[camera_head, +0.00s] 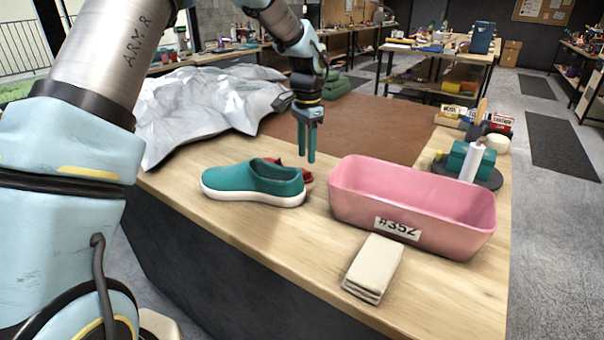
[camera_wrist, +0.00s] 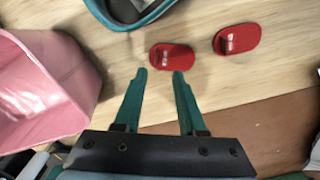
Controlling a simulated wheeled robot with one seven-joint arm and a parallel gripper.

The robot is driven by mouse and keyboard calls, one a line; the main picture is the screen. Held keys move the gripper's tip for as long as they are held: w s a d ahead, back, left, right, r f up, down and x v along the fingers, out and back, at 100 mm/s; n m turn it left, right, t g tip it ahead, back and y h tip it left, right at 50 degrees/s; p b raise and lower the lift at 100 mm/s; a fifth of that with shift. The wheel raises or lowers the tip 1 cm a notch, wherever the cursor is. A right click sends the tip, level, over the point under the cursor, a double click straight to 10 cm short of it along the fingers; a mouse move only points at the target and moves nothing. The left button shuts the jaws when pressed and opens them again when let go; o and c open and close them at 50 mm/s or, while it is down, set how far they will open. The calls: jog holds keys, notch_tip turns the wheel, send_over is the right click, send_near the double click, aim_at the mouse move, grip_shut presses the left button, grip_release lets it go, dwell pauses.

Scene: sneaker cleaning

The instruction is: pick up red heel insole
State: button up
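Two red insole pieces lie flat on the wooden worktop in the wrist view. One red insole (camera_wrist: 171,56) is just ahead of my fingertips, roughly between them. The other red insole (camera_wrist: 237,38) lies to its right. Each has a small white label that I cannot read, so I cannot tell which is the heel one. In the head view, red (camera_head: 307,178) shows behind the teal sneaker (camera_head: 245,181), which hides most of it. My gripper (camera_head: 307,158) points down above that spot. In the wrist view my gripper (camera_wrist: 160,74) is open and empty.
A pink bin (camera_head: 375,205) marked #352 stands close to the right of the sneaker. A stack of folded beige cloths (camera_head: 373,266) lies in front of it. A crumpled silvery sheet (camera_head: 200,105) lies at the back left. A brown mat (camera_head: 365,128) covers the worktop behind.

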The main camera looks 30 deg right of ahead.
aim_at(309, 172)
jog(key=shift+s+f+p, duration=0.15)
jog(key=shift+f+p, duration=0.3)
jog(key=shift+f, duration=0.1)
jog(key=shift+s+d+f+p, duration=0.1)
jog(key=shift+f+p, duration=0.35)
jog(key=shift+f, duration=0.65)
jog(key=shift+s+d+f+p, duration=0.1)
jog(key=shift+f+p, duration=0.3)
jog(key=shift+f, duration=0.7)
grip_shut()
